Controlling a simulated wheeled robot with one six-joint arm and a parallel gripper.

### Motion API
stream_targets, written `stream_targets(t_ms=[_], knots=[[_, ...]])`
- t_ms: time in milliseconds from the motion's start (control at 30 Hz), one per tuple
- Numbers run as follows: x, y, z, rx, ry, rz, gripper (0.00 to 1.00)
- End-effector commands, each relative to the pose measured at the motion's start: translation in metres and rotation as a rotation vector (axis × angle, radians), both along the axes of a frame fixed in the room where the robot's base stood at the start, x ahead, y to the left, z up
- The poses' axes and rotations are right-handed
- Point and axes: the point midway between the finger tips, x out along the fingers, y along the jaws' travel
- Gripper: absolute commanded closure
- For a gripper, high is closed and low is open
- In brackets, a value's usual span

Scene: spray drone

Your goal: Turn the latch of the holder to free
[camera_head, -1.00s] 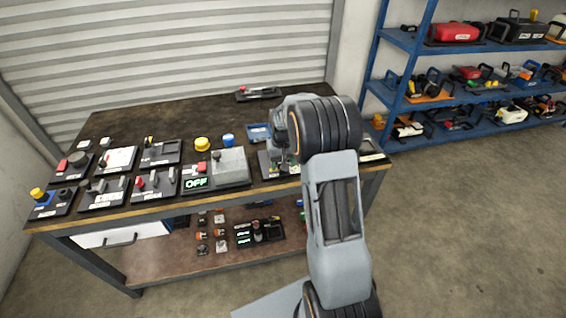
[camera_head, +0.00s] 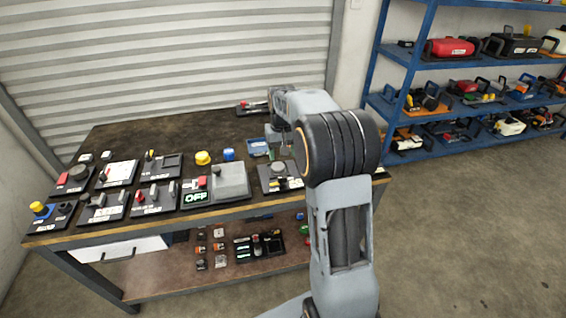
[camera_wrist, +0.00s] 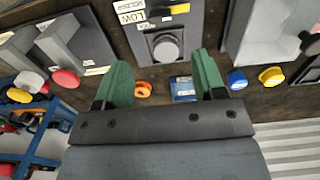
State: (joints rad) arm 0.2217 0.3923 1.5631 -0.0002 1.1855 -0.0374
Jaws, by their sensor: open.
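My gripper (camera_wrist: 158,75) is open and empty, with its two green fingers apart above the bench. In the wrist view, a dark plate with a round grey knob (camera_wrist: 166,48) lies beyond and between the fingertips. A yellow piece (camera_wrist: 178,9) and a LOW label are near the knob. This plate (camera_head: 268,184) also shows in the head view, just in front of my gripper (camera_head: 281,152). At left in the wrist view is a panel with upright grey blocks (camera_wrist: 62,42) and a small label too blurred to read surely.
The OFF panel (camera_head: 230,182) stands left of the knob plate. A yellow button (camera_head: 203,158) and a blue button (camera_head: 228,154) are behind it. Several switch panels fill the bench's left side. A blue shelf (camera_head: 393,105) stands at right. The bench's back left is clear.

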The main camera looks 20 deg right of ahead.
Motion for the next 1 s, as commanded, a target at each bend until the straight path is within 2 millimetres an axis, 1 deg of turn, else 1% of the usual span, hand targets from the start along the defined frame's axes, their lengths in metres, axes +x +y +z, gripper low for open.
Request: stream_targets(t_ms=[33, 100, 300, 867, 933, 1000], knots=[[0.0, 0.0, 0.007, 0.0, -0.002, 0.0, 0.36], [0.0, 0.0, 0.013, 0.0, -0.002, 0.0, 0.36], [0.0, 0.0, 0.022, 0.0, 0.001, 0.0, 0.36], [0.002, 0.0, 0.023, -0.002, -0.011, -0.003, 0.36], [-0.001, 0.0, 0.012, -0.002, -0.009, -0.008, 0.36], [-0.012, 0.003, -0.002, 0.002, 0.007, -0.012, 0.36]])
